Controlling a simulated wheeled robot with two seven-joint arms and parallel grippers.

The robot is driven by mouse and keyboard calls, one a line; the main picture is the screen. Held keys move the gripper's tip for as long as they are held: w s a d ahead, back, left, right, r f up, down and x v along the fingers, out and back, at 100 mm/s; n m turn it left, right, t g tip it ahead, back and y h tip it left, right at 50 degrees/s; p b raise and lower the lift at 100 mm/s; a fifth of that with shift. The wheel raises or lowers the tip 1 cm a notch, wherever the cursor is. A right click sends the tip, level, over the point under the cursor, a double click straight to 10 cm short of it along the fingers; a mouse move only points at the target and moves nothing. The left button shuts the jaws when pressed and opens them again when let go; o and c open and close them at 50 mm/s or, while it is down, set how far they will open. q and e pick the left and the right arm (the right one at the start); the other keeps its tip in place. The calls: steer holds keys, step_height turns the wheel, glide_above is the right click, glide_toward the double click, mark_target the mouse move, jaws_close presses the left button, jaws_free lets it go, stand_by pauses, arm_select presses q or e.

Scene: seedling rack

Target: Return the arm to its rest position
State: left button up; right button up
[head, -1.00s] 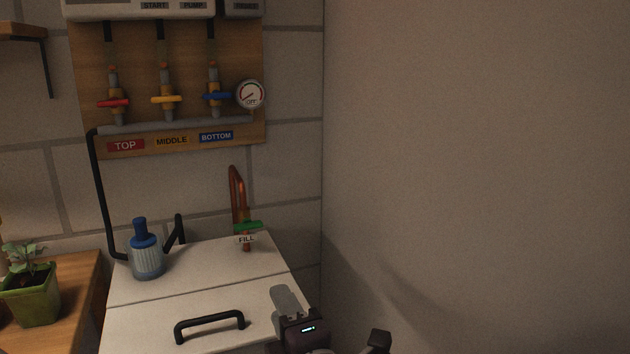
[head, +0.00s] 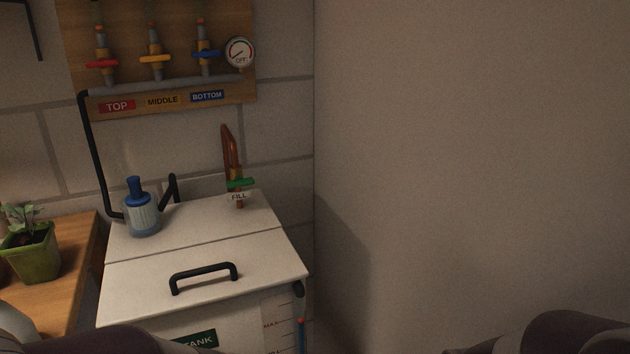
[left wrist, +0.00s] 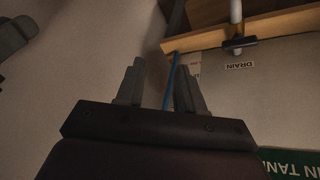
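My left gripper (left wrist: 165,82) shows in the left wrist view with its two grey fingers apart and nothing between them; a blue strip behind shows through the gap. It is out of sight in the head view, where only dark rounded parts of my arms show along the bottom edge, at left and right.
A blue-capped bottle (head: 142,214) and the green-handled fill valve (head: 239,183) stand at the tank's back. A potted seedling (head: 33,250) sits on a wooden bench at left. A drain label (left wrist: 239,65) shows in the left wrist view. A bare wall fills the right.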

arm_select(q)
steer(key=s+a+n+g+y+p, duration=0.2)
steer(key=s+a+g+y, duration=0.1)
steer(key=a, duration=1.2)
step_height(320, 180, up, 26)
steer(key=p, duration=2.6)
steer(key=shift+d+t+p, duration=0.2)
steer(key=shift+t+p, duration=0.1)
steer(key=shift+p, duration=0.05)
steer(key=shift+r, duration=0.1)
